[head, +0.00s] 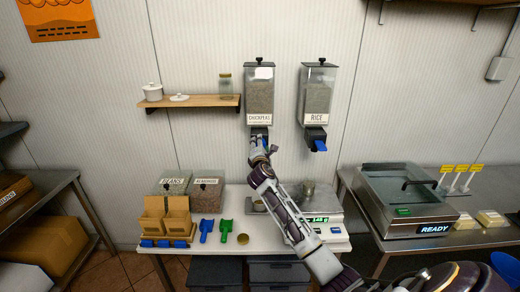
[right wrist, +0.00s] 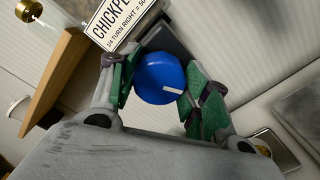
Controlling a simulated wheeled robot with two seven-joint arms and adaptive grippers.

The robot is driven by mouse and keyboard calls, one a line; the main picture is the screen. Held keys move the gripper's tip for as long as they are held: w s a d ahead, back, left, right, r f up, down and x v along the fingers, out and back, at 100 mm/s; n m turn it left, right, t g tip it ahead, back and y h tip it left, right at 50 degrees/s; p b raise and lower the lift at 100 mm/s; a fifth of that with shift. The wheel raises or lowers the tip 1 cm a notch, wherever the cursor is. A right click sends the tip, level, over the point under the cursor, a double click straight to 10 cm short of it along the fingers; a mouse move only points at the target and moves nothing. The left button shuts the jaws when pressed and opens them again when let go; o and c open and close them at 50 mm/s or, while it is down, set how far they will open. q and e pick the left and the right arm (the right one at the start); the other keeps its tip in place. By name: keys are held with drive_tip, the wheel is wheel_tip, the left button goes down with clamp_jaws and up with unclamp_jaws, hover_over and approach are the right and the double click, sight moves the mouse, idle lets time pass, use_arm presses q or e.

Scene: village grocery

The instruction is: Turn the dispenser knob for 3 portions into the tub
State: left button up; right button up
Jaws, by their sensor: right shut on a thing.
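The chickpeas dispenser (head: 260,92) hangs on the wall, a clear hopper with a white label. Its round blue knob (right wrist: 156,74) shows in the right wrist view with a white mark at its lower right. My right gripper (head: 259,143) is at the dispenser's outlet; in the right wrist view its green-padded fingers (right wrist: 158,92) are shut on the knob from both sides. A small tub (head: 258,206) stands on the white table below, partly hidden by my right arm; its contents cannot be made out. My left gripper is not in view.
The rice dispenser (head: 318,92) with a blue knob hangs to the right. A scale (head: 322,217) with a container on it stands on the table (head: 215,249). A wooden shelf (head: 200,101) is left of the dispenser.

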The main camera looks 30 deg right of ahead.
drive_tip(key=m+b, duration=0.2)
drive_tip(key=m, duration=0.3)
drive_tip(key=shift+f, duration=0.15)
drive_tip(key=shift+m, duration=0.4)
drive_tip(key=o, duration=1)
drive_tip(key=shift+s, duration=0.1)
drive_tip(key=shift+v, duration=5.95)
